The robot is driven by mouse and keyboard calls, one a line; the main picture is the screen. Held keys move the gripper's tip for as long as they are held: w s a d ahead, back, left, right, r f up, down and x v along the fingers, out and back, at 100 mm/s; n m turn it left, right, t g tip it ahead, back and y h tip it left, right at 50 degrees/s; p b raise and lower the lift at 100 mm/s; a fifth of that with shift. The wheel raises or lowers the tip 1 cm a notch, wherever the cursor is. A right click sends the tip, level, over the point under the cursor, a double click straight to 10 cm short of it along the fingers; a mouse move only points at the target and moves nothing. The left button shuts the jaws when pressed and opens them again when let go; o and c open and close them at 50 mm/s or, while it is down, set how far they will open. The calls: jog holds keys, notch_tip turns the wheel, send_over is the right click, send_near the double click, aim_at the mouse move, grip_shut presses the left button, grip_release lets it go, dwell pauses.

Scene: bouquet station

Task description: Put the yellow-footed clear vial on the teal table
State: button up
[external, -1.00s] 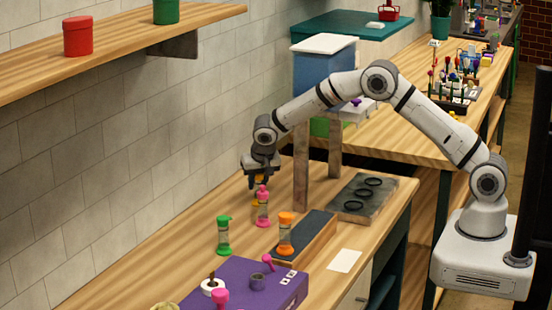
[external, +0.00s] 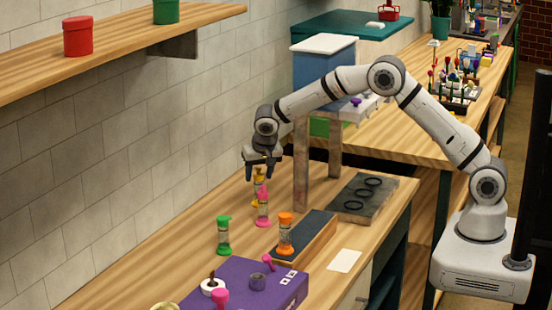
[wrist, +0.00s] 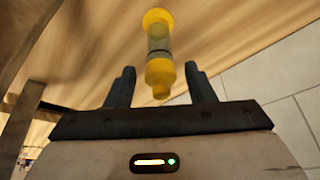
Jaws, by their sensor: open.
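The yellow-footed clear vial (external: 257,190) stands upright on the wooden bench near the wall, partly behind a pink vial (external: 263,207). In the wrist view the vial (wrist: 158,45) has a yellow cap towards me, a clear middle and a yellow foot at the far end. My gripper (external: 261,170) is open, pointing down just above the vial. In the wrist view the two fingers of my gripper (wrist: 160,70) stand apart, with the vial lined up between them and not gripped. The teal table (external: 340,26) is at the back, beyond the blue bin.
A green vial (external: 223,236) and an orange vial (external: 285,234) stand nearer the camera. A wooden post (external: 301,170) rises right of my gripper. A blue bin with a white lid (external: 324,67) stands before the teal table, whose top is mostly clear.

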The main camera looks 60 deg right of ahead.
jog(key=b+v, duration=0.1)
jog(key=v, duration=0.7)
jog(key=shift+r, duration=0.15)
jog(key=shift+s, duration=0.1)
jog(key=s+a+r+n+g+b, duration=0.1)
jog(key=s+a+r+n+b, duration=0.3)
jog(key=s, duration=0.8)
jog(key=s+d+r+n+g+p, duration=0.15)
jog(key=s+r, duration=0.35)
jog(key=s, duration=0.7)
jog(key=s+d+f+n+t+y+p, duration=0.1)
jog(key=s+d, duration=0.2)
jog(key=s, duration=0.6)
jog(key=s+d+f+n+t+y+p, duration=0.1)
jog(key=s+d+n+y, duration=0.1)
jog(key=s, duration=0.8)
jog(key=shift+s+d+f+t, duration=0.15)
jog(key=shift+d+f+t, duration=0.15)
jog(key=shift+d, duration=0.35)
jog(key=shift+n, duration=0.25)
